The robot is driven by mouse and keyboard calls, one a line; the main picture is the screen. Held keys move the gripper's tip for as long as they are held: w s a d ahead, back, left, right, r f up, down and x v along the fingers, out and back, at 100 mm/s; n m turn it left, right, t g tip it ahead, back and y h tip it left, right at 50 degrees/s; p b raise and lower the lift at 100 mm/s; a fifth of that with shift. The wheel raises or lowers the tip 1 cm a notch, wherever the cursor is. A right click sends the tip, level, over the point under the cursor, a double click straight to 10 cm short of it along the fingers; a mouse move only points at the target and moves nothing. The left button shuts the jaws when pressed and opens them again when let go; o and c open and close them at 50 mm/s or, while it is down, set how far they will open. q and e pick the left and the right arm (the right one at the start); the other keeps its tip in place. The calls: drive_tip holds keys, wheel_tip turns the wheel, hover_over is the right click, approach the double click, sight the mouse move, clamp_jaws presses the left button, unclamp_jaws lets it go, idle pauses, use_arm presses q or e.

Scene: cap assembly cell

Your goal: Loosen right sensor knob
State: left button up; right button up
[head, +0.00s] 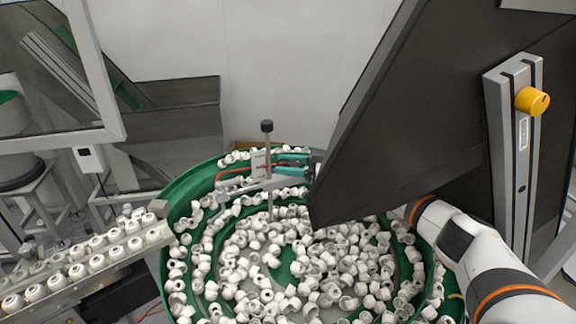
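A slim upright post with a black knob (267,126) on top stands at the far rim of the green bowl. A pale sensor bracket (259,164) with a red cable sits on this post. My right arm (455,235) comes in from the right and passes behind a dark panel. My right gripper (281,166) shows at the panel's left edge, its teal fingertips pointing left, right beside the post and bracket. Its fingers are small and partly hidden, so I cannot tell whether they are open or shut on a small knob there. My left gripper is not in view.
The dark panel (420,110) fills the upper right, with a yellow knob (532,100) on a grey rail. The green bowl (181,190) holds many white caps. A track (130,258) with caps runs off to the lower left.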

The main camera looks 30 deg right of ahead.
drive_tip(key=shift+o, duration=0.8)
drive_tip(key=shift+s+d+f, duration=0.1)
drive_tip(key=shift+s+d, duration=0.05)
drive_tip(key=shift+d, duration=0.05)
drive_tip(key=b+v, duration=0.3)
drive_tip(key=v, duration=0.4)
drive_tip(key=shift+a, duration=0.1)
